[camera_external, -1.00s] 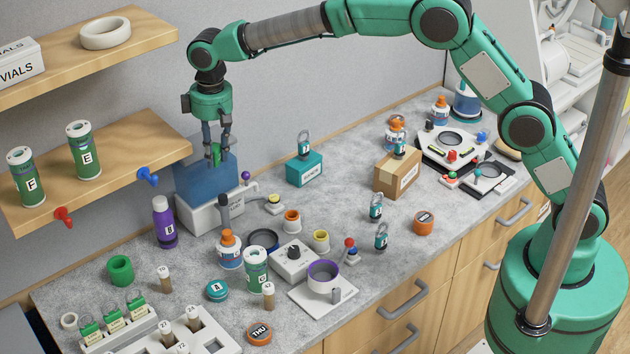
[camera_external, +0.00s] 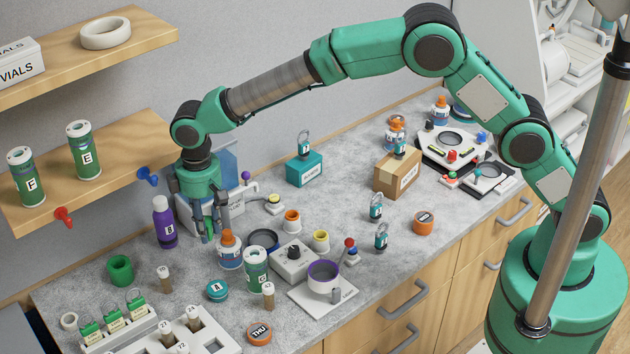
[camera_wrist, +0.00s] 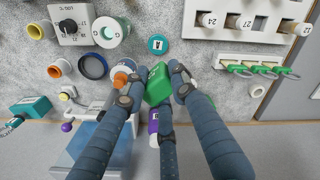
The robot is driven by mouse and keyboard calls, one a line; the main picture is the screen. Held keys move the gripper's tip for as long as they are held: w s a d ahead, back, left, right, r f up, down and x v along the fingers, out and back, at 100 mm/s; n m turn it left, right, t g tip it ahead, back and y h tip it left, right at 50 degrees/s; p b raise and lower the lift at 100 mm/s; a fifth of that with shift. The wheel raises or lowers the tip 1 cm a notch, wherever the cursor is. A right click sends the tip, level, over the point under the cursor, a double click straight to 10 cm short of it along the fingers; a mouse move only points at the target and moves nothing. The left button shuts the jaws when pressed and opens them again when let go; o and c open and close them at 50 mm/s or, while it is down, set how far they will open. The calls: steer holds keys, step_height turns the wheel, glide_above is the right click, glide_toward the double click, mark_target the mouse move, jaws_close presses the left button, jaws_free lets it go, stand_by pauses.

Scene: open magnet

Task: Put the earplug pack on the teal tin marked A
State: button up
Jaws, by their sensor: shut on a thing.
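The green earplug pack (camera_wrist: 158,84) is held between the fingers of my gripper (camera_wrist: 156,88) in the wrist view. In the external view my gripper (camera_external: 210,236) points down above the bench, between the purple bottle and the orange-capped bottle, and its fingers mostly hide the pack. The teal tin marked A (camera_external: 217,291) is a short round tin standing on the bench, nearer the front than my gripper. It also shows in the wrist view (camera_wrist: 158,45), beyond the pack and apart from it. Its top looks bare.
The purple bottle B (camera_external: 165,224) stands left of my gripper. The orange-capped bottle (camera_external: 229,250) and green-labelled canister (camera_external: 255,270) stand to its right. A vial rack (camera_external: 205,335) and a green cup (camera_external: 121,270) are toward the front left.

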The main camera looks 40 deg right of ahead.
glide_above(217, 289)
step_height(217, 289, down, 8)
steer(key=shift+w+f, duration=0.15)
steer(key=shift+f, duration=0.05)
steer(key=shift+f, duration=0.1)
steer(key=shift+f, duration=3)
steer(key=shift+f, duration=0.1)
steer(key=shift+f, duration=1.8)
steer(key=shift+f, duration=0.15)
steer(key=o, duration=0.8)
